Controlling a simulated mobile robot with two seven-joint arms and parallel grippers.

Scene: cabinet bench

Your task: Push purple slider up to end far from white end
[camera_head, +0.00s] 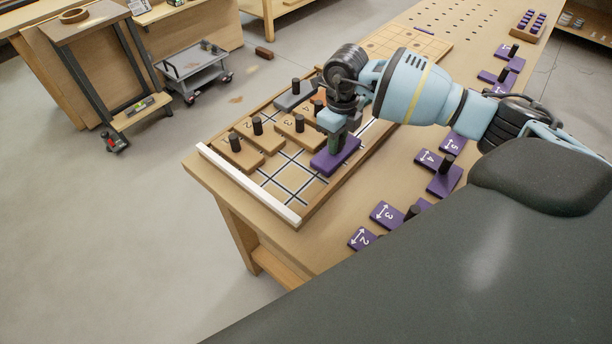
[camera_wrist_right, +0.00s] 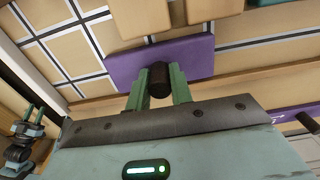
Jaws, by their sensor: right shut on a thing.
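The purple slider (camera_head: 336,155) is a flat block with a dark peg, lying in the wooden grid tray (camera_head: 312,206) along its right side. The white end (camera_head: 246,184) of the tray is at the near left, with bare grid squares between it and the slider. My right gripper (camera_head: 338,138) reaches down onto the slider from above and is shut on its peg. In the right wrist view the slider (camera_wrist_right: 190,58) shows beyond the green fingers (camera_wrist_right: 160,82), which sit on both sides of the dark peg. The left gripper is not seen in the head view.
Wooden sliders with pegs (camera_head: 240,150) fill the tray's left and middle, and a grey slider (camera_head: 296,94) lies farther up. My right arm hides part of the tray's far end.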

